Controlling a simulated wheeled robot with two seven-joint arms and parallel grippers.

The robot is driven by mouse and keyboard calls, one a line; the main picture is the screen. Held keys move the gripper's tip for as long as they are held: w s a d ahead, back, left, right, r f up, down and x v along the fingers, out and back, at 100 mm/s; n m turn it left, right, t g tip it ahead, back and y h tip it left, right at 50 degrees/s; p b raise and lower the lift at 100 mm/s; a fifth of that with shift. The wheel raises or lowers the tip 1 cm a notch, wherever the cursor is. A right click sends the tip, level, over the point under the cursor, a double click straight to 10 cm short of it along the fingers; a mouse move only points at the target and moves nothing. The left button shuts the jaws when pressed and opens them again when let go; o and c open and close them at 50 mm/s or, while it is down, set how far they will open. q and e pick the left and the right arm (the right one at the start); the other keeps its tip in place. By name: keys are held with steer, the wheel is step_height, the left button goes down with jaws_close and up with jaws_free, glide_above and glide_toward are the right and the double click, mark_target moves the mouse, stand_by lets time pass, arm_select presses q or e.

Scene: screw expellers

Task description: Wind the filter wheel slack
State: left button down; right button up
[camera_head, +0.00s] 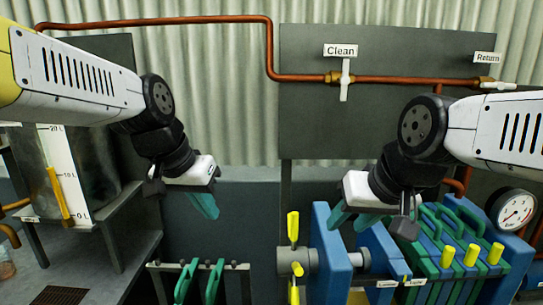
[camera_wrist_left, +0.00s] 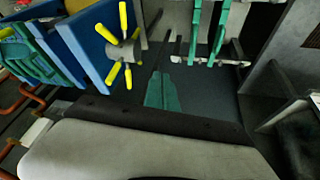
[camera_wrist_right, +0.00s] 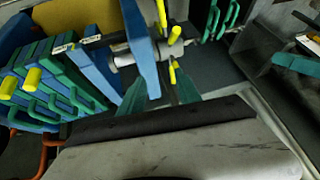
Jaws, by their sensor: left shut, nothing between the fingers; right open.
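The filter wheel is a hand wheel with yellow handles on a grey hub (camera_head: 285,258), at the left end of the filter press. It also shows in the left wrist view (camera_wrist_left: 124,50) and, partly hidden behind a blue plate, in the right wrist view (camera_wrist_right: 172,42). My left gripper (camera_head: 205,205) is shut and empty, up and to the left of the wheel, apart from it. My right gripper (camera_head: 352,218) is open and empty, above the press near the blue end plate (camera_head: 330,250), to the right of the wheel.
Green plates with yellow knobs (camera_head: 447,257) fill the press at right, labelled "Loose" and "Tight" in front. Green-handled plates hang on a rack (camera_head: 200,267) at lower left. A gauge (camera_head: 515,209) stands far right. A copper pipe with a "Clean" valve (camera_head: 345,78) runs behind.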

steer(key=m+g+h, duration=0.2)
steer(key=m+g, duration=0.1)
steer(key=g, duration=0.3)
glide_above(294, 225)
steer(key=f, duration=0.4)
steer(key=shift+w+d+f, duration=0.2)
steer(key=shift+w+f, duration=0.2)
steer(key=shift+w+a+f+m+h, duration=0.2)
steer(key=shift+w+f+m+h, duration=0.1)
steer(key=shift+f, duration=0.15)
arm_select(q)
steer(key=s, duration=0.1)
steer(key=s+a+n+t, duration=0.1)
steer(key=s, duration=0.1)
steer(key=s+n+t, duration=0.1)
steer(key=shift+s+a+r, duration=0.1)
steer(key=shift+s+a, duration=0.15)
steer(key=shift+s, duration=0.15)
arm_select(e)
step_height(294, 225, down, 7)
steer(key=shift+s+d+f, duration=0.1)
steer(key=shift+f, duration=0.1)
jaws_close()
